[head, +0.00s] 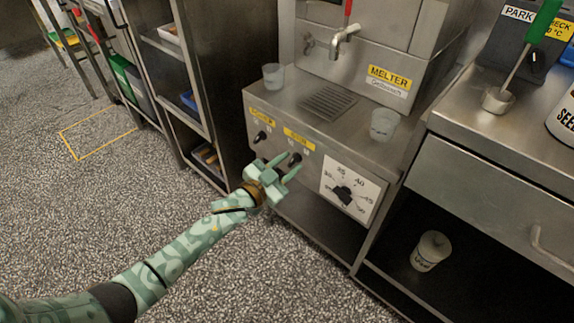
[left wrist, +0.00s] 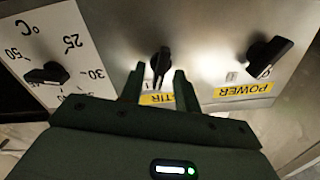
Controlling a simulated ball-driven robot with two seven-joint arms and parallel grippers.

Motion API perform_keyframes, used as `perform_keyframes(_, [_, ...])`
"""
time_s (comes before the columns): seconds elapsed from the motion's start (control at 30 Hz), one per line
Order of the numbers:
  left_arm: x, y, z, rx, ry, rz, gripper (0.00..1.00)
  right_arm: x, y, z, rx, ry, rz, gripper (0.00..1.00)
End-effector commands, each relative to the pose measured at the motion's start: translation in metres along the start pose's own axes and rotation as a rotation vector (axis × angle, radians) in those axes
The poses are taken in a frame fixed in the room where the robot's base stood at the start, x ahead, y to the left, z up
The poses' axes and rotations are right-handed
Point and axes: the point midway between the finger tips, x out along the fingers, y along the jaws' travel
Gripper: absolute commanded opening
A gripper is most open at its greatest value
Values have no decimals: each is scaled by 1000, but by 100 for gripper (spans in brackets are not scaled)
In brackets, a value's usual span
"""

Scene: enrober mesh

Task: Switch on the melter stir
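The melter (head: 310,125) is a steel unit with a yellow MELTER label. Its stir knob (head: 296,159) is a small black switch on the front panel. In the left wrist view the stir knob (left wrist: 160,64) points roughly along the fingers, above a yellow label partly hidden by a finger. My left gripper (head: 288,164) is in front of this knob. In the left wrist view its two fingers (left wrist: 158,77) are open, one on each side of the knob's lower end, with gaps visible. I cannot tell whether the tips touch the panel. My right gripper is not in view.
The power knob (left wrist: 268,56) sits to one side of the stir knob, tilted. A temperature dial (head: 344,193) is on the other side. Cups (head: 384,124) stand on the melter top, below a tap (head: 345,36). A steel counter (head: 500,150) stands at right.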

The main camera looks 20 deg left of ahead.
Motion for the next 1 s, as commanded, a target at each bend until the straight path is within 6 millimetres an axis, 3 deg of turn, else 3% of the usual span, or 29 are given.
perform_keyframes(0.03, [0,0,0,0,0,0,19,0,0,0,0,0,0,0])
perform_keyframes(0.1, [0,0,0,0,0,0,0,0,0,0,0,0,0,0])
perform_keyframes(0.27, [0,0,0,4,0,0,0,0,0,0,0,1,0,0])
perform_keyframes(0.5, [0,0,0,174,-1,-1,0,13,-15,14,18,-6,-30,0])
perform_keyframes(0.77, [-1,1,1,184,-2,0,0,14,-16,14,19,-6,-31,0])
perform_keyframes(0.8, [-1,1,1,184,-2,0,22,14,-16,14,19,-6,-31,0])
perform_keyframes(0.83, [-1,1,1,183,-2,0,30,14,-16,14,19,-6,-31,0])
perform_keyframes(1.0, [0,1,1,182,-1,0,33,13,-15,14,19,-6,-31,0])
